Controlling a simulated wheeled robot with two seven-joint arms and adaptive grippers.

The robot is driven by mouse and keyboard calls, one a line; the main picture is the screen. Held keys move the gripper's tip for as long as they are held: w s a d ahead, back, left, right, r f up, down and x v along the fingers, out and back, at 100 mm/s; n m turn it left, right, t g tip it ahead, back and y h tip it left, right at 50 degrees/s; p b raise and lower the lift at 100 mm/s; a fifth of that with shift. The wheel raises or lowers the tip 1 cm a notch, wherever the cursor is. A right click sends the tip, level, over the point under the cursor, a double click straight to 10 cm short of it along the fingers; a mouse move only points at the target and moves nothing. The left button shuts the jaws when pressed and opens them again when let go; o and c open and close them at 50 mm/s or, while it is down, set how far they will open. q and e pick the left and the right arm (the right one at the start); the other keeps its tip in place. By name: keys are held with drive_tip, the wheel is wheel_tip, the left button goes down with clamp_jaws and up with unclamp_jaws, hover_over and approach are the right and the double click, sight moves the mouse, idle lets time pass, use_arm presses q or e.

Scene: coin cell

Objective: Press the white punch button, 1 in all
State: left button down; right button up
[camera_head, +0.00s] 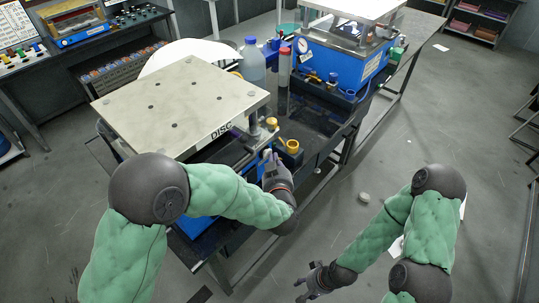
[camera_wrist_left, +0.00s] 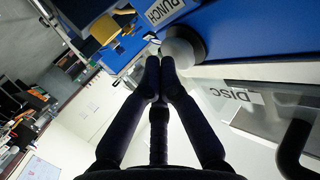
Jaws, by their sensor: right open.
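The white punch button (camera_wrist_left: 178,50) is a pale rounded knob in a dark collar on a blue panel, beside the PUNCH label (camera_wrist_left: 164,11) in the left wrist view. My left gripper (camera_wrist_left: 160,62) has its two fingers together, with the tips right at the button's near left edge. I cannot tell whether they touch it. In the head view my left gripper (camera_head: 269,158) is at the right front side of the DISC machine (camera_head: 180,105), and the button is hidden there. My right gripper (camera_head: 303,284) is open and empty, low over the floor.
A second blue machine (camera_head: 340,62) stands behind on the bench. A yellow cup-shaped part (camera_head: 289,147) and a post (camera_head: 284,80) are close to my left gripper. The floor (camera_head: 400,130) on the right is mostly clear.

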use_arm(q)
drive_tip(key=shift+w+a, duration=0.1)
drive_tip(key=shift+a, duration=0.05)
drive_tip(key=shift+r, duration=0.1)
idle(0.5)
drive_tip(key=shift+s+d+p, duration=0.3)
drive_tip(key=shift+s+d, duration=0.25)
drive_tip(key=shift+d, duration=0.15)
drive_tip(key=s+d, duration=0.1)
drive_tip(key=d, duration=0.1)
drive_tip(key=s+d+p, duration=0.1)
drive_tip(key=s+d, duration=0.1)
idle(0.4)
idle(0.7)
